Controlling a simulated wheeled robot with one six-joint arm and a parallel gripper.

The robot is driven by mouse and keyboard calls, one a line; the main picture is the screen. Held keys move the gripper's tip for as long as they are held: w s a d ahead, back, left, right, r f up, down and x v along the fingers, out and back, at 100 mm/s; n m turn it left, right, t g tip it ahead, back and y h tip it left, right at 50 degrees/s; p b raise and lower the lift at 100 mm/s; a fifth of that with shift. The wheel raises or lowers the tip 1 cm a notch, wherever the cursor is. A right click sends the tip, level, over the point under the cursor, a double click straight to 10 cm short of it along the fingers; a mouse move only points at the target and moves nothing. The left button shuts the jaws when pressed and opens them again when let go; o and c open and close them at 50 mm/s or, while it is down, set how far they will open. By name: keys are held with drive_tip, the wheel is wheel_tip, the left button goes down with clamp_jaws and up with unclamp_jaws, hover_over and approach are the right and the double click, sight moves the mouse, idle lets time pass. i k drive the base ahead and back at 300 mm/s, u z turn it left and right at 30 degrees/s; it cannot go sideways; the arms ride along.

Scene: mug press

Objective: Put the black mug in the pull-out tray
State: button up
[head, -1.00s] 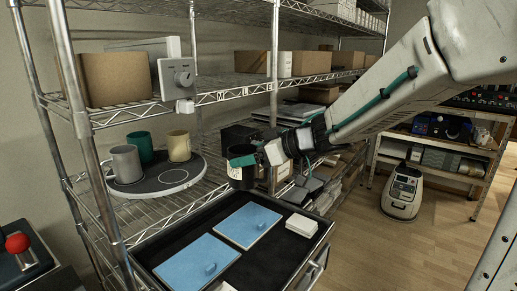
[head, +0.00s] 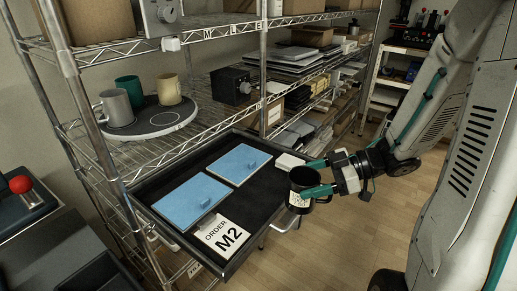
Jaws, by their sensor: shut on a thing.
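The black mug (head: 301,181) is upright and has a pale label on its side. My gripper (head: 314,180) is shut on it, with green fingers on either side of its body. The mug is in front of the right edge of the pull-out tray in the picture, and I cannot tell how far above or beside the edge it is. The pull-out tray (head: 262,199) is open, with a dark floor. It holds two blue flat pieces (head: 190,200) and a white block (head: 290,161). An order card (head: 222,236) reading "ORDER M2" is at its front.
A round grey board (head: 152,121) on the wire shelf carries a grey mug (head: 116,108), a green mug (head: 130,90) and a cream mug (head: 169,89). A red-knobbed device (head: 22,187) stands at left.

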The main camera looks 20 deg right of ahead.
sight(274, 193)
drive_tip(key=z, duration=2.3)
drive_tip(key=k, duration=1.05)
drive_tip(key=u, duration=1.65)
drive_tip(key=i, duration=0.5)
